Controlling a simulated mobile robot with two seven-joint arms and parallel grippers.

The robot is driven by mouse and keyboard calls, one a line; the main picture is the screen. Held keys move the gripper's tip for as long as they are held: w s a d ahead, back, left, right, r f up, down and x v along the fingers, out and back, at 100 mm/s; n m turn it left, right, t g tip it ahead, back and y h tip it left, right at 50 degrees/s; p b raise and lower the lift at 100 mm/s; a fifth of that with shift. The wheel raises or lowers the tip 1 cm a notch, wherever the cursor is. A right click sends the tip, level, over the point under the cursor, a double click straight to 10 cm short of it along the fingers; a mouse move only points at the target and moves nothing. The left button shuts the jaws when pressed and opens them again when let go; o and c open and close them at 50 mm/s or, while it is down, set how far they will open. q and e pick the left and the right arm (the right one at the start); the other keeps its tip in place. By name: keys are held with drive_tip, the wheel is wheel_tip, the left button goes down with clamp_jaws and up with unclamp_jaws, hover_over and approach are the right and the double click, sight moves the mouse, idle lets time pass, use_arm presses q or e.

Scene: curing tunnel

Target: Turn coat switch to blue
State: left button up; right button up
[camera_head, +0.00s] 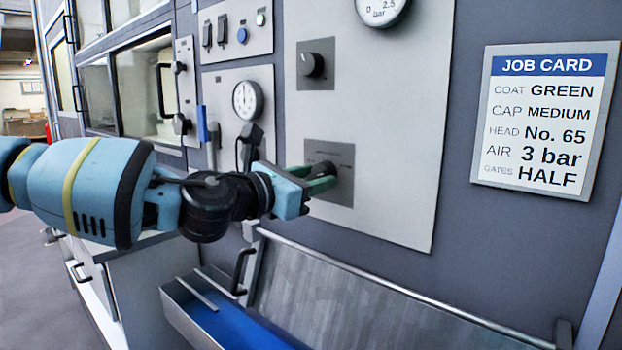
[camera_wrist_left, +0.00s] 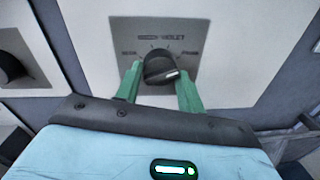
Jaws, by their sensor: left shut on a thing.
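The black rotary knob (camera_head: 327,167) sits on a dark grey plate (camera_head: 343,192), low on the light panel. My left gripper (camera_head: 316,181) reaches it from the left with green fingers. In the left wrist view, the fingers (camera_wrist_left: 160,82) are on either side of the knob (camera_wrist_left: 160,66), shut on it. Small lettering surrounds the knob, too blurred to read surely, so I cannot tell which colour is set. My right gripper is not in view.
A second black knob (camera_head: 312,65) is above on the same panel, below a pressure gauge (camera_head: 382,8). A job card (camera_head: 546,118) at the right reads coat GREEN. A blue-lined tray (camera_head: 236,326) and a sloping metal chute (camera_head: 350,305) lie below.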

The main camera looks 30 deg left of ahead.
use_arm(q)
drive_tip(key=shift+d+n+t+y+b, duration=0.15)
drive_tip(key=shift+n+y+b, duration=0.2)
drive_tip(key=shift+n+b, duration=3.25)
drive_tip(key=shift+d+n+t+y+b, duration=0.3)
drive_tip(key=shift+n+b, duration=0.95)
drive_tip(key=shift+n, duration=4.55)
drive_tip(key=shift+a+n+t+y+b, duration=0.1)
drive_tip(key=shift+n+y+b, duration=0.35)
drive_tip(key=shift+n+b, duration=3.15)
use_arm(e)
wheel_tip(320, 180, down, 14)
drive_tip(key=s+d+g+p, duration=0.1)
drive_tip(key=p, duration=0.1)
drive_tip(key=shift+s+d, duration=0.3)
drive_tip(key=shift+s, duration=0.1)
use_arm(q)
drive_tip(key=n, duration=0.2)
drive_tip(key=shift+n, duration=0.3)
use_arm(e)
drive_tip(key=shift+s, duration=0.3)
